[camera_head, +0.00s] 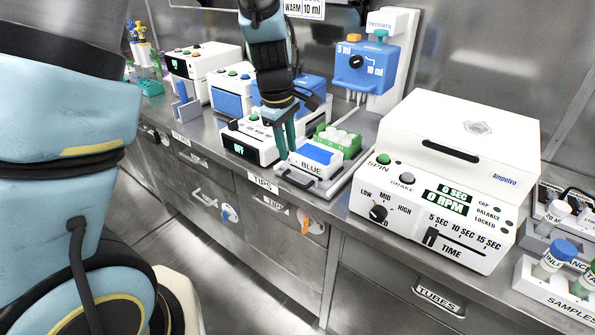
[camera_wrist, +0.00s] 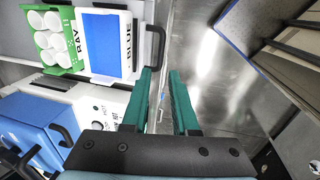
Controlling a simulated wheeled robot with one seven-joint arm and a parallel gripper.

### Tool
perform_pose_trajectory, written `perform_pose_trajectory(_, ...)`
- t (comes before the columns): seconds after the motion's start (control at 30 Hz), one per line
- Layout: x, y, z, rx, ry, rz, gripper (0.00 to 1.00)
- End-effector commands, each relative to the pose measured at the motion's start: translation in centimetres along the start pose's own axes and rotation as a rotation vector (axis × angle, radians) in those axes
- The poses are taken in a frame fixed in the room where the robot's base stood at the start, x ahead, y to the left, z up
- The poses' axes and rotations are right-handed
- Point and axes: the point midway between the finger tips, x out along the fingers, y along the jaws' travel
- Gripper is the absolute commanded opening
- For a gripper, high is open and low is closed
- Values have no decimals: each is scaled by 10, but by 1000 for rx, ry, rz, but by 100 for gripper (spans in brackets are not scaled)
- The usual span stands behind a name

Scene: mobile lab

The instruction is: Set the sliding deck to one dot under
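The sliding deck (camera_head: 338,184) lies on the bench under the blue dispenser (camera_head: 362,65). It carries a white tray marked BLUE (camera_head: 310,166) with a blue pad, and a green rack (camera_head: 338,140) of white cups. The deck's black handle (camera_head: 298,182) is at its front edge; in the wrist view a black handle (camera_wrist: 157,46) stands beside the white tray. No dot marks can be made out. My gripper (camera_head: 284,148) points down by the tray's left front. In the wrist view my gripper (camera_wrist: 162,72) is open and empty, its left fingertip close to the handle.
A white centrifuge (camera_head: 450,165) stands right of the deck. A white heater unit (camera_head: 250,143) reading OFF stands close on the left. Drawers with handles lie below the bench edge. Tube racks (camera_head: 555,290) stand at the far right. Open floor lies in front.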

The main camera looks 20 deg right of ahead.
Motion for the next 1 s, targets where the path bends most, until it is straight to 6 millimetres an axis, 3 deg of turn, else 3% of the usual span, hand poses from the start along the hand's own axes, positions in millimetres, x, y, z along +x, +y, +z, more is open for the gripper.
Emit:
perform_pose_trajectory(0.3,59,-2,-1,-2,-1,-5,27)
perform_pose_trajectory(0.5,86,-2,-1,0,-1,-4,27)
perform_pose_trajectory(0.93,96,-1,0,1,0,-1,27)
perform_pose_trajectory(1.0,96,-1,0,1,0,-1,20)
